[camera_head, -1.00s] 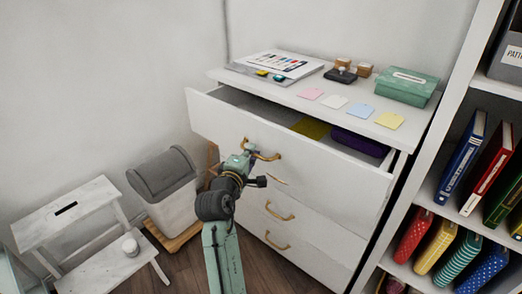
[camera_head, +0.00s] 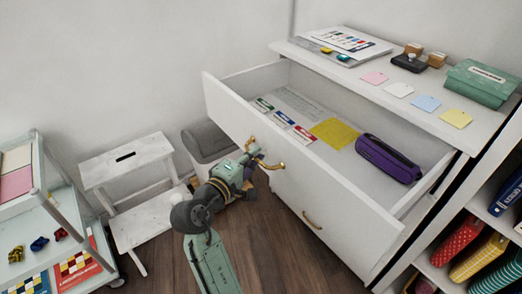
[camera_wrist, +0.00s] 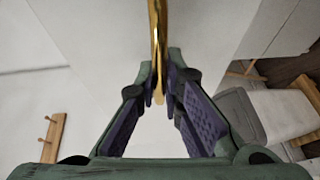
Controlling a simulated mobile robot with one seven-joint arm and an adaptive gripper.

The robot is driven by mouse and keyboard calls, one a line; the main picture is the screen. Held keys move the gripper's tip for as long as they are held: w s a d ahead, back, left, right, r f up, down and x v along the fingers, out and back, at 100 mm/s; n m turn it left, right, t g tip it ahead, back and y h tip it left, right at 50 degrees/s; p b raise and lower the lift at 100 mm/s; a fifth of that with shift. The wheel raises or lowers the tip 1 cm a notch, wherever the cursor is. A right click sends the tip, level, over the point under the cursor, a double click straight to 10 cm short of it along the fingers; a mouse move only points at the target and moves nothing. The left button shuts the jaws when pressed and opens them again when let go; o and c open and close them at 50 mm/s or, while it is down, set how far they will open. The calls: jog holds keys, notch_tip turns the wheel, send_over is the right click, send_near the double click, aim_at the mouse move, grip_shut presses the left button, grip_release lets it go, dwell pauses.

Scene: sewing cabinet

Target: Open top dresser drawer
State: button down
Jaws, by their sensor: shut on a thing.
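The top drawer (camera_head: 330,196) of the white dresser (camera_head: 440,106) is pulled far out, its inside in plain view. It holds a purple zipped case (camera_head: 388,158), a yellow sheet (camera_head: 335,132) and several small labelled cards. My gripper (camera_head: 258,158) is at the drawer front, on the brass handle (camera_head: 275,166). In the wrist view, the brass handle (camera_wrist: 157,30) runs down between my fingertips (camera_wrist: 160,90), which are shut on it. The fingers hide part of the handle.
A white step stool (camera_head: 126,160) and a grey-lidded bin (camera_head: 205,140) stand left of the dresser. A cart (camera_head: 60,205) is at far left, a bookshelf (camera_head: 480,218) close on the right. Wood floor (camera_head: 270,260) is bare before the dresser.

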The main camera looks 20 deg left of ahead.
jog(key=shift+s, duration=0.1)
jog(key=c, duration=1.7)
grip_release()
jog(key=v, duration=1.2)
